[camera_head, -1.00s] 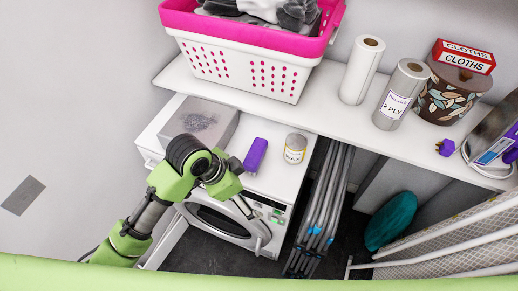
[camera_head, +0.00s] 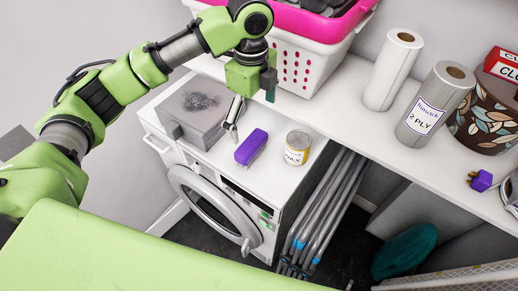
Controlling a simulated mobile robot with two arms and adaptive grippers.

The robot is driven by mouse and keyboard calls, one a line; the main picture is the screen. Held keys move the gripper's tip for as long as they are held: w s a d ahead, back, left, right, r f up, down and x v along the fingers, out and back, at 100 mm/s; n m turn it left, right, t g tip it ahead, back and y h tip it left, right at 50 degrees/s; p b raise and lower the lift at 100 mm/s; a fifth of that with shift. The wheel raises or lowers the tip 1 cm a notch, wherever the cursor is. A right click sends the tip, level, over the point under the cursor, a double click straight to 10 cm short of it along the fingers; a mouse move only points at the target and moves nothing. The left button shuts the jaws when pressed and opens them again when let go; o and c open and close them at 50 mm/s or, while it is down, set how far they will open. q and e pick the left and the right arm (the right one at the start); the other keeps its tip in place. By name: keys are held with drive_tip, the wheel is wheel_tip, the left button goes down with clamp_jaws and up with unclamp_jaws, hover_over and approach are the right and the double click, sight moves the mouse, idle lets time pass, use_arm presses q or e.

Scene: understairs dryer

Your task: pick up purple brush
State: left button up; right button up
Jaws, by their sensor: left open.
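The purple brush (camera_head: 251,147) lies on the white top of the dryer, between a grey box and a wax tin. My left gripper (camera_head: 250,113) hangs above and behind the brush, in front of the laundry basket. Its fingers are spread with nothing between them, and they are apart from the brush. One finger shows left, near the grey box, and the other shows dark on the right. My right gripper is out of view.
The grey box (camera_head: 187,128) and the wax tin (camera_head: 297,148) flank the brush on the dryer (camera_head: 225,167). Above and behind, a shelf (camera_head: 345,124) holds a pink and white basket (camera_head: 305,60) and paper rolls (camera_head: 435,104). Folded grey poles (camera_head: 328,205) stand right of the dryer.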

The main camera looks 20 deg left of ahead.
sight(251, 143)
use_arm(q)
drive_tip(key=f+p, duration=0.1)
drive_tip(key=f, duration=0.6)
drive_tip(key=shift+a+f, duration=0.15)
drive_tip(key=shift+a, duration=0.05)
drive_tip(key=shift+f, duration=0.5)
drive_tip(key=f, duration=0.1)
drive_tip(key=f+p, duration=0.1)
drive_tip(key=f, duration=0.2)
drive_tip(key=shift+w+a+f, duration=0.15)
drive_tip(key=shift+a+f, duration=0.05)
drive_tip(key=shift+a, duration=0.05)
drive_tip(key=shift+f, duration=0.35)
drive_tip(key=c, duration=1.3)
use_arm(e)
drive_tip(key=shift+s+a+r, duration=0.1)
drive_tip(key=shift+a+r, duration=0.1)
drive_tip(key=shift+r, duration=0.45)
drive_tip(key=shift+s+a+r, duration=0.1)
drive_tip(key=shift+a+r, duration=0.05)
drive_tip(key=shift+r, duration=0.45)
